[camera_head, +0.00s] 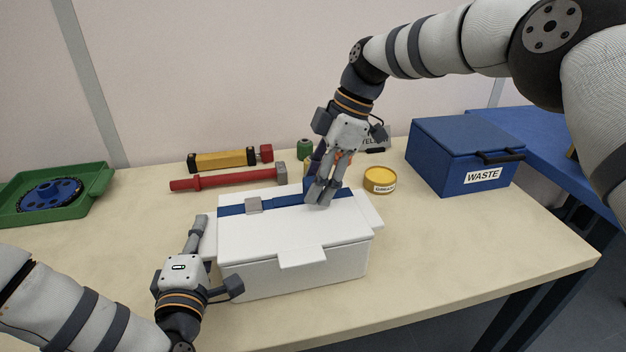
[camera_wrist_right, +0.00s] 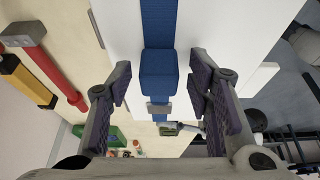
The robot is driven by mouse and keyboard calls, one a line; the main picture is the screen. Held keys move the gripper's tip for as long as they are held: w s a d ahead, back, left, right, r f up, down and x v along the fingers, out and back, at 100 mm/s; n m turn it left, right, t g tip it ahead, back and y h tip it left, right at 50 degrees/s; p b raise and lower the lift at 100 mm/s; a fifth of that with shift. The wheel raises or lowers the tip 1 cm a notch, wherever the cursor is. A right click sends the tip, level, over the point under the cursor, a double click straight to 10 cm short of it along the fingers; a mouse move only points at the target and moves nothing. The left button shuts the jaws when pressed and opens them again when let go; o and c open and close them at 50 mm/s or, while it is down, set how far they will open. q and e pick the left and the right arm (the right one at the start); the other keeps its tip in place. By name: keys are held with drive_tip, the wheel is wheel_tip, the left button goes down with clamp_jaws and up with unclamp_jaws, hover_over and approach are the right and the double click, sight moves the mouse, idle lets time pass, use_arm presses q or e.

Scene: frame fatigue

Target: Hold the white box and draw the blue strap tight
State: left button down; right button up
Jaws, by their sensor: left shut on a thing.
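The white box (camera_head: 322,262) stands closed on the table. The blue strap (camera_head: 288,201) runs across its lid through a grey buckle (camera_head: 253,205). In the right wrist view the strap (camera_wrist_right: 158,75) has a raised blue part between my right fingers, with the buckle (camera_wrist_right: 160,108) beyond it. My left gripper (camera_head: 216,262) is shut on the left end of the box. My right gripper (camera_head: 320,192) is over the right part of the lid, pointing down. Its fingers (camera_wrist_right: 160,85) are open either side of the strap, with gaps to it. The fingers partly hide the strap in the head view.
Behind the box lie a red bar tool (camera_head: 225,180) and a yellow tool (camera_head: 222,160). A yellow tin (camera_head: 380,180) and a blue WASTE box (camera_head: 455,165) stand to the right. A green tray (camera_head: 95,185) is at the left. The front right of the table is clear.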

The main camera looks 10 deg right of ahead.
use_arm(q)
drive_tip(key=shift+s+f, duration=0.1)
drive_tip(key=shift+f, duration=0.3)
use_arm(e)
drive_tip(key=shift+a, duration=0.1)
drive_tip(key=v, duration=1.2)
use_arm(q)
drive_tip(key=c, duration=1.6)
unclamp_jaws()
drive_tip(key=shift+r, duration=0.15)
